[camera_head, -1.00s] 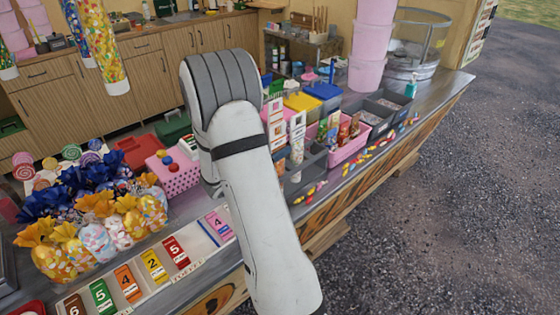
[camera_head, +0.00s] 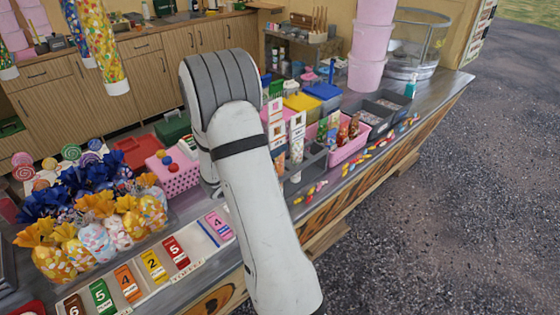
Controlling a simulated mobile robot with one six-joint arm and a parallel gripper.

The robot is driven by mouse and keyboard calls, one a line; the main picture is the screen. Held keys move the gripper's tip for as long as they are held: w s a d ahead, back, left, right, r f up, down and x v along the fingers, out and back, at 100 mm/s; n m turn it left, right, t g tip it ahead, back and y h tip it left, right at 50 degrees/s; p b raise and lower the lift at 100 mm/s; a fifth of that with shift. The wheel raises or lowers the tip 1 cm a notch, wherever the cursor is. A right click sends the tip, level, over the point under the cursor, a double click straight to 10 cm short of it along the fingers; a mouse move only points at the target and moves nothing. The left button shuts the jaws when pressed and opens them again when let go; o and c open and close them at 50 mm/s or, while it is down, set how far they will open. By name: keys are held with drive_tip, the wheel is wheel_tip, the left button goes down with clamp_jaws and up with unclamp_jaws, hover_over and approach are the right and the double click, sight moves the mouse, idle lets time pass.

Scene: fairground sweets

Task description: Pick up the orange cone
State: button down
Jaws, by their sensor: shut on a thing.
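My arm (camera_head: 258,200) stands in front of the stall counter. My gripper is not in view; the arm hides it or it lies behind it. I cannot pick out an orange cone for certain. Bags with orange ruffled tops (camera_head: 97,203) stand at the left of the counter. Patterned cone-shaped packs (camera_head: 343,131) stand in and by the pink basket (camera_head: 348,150) right of my arm, some with orange or brown colouring. What my gripper holds does not show.
Numbered coloured cards (camera_head: 154,265) lie along the counter's front. A pink basket with balls (camera_head: 176,181) sits just left of my arm. Small sweets (camera_head: 310,190) lie along the front edge. Pink tubs (camera_head: 367,40) stand at the back. Pavement (camera_head: 450,220) at right is clear.

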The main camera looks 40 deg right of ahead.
wheel_tip(320, 180, up, 10)
drive_tip(key=shift+f+b, duration=0.1)
drive_tip(key=shift+b, duration=0.2)
idle(0.4)
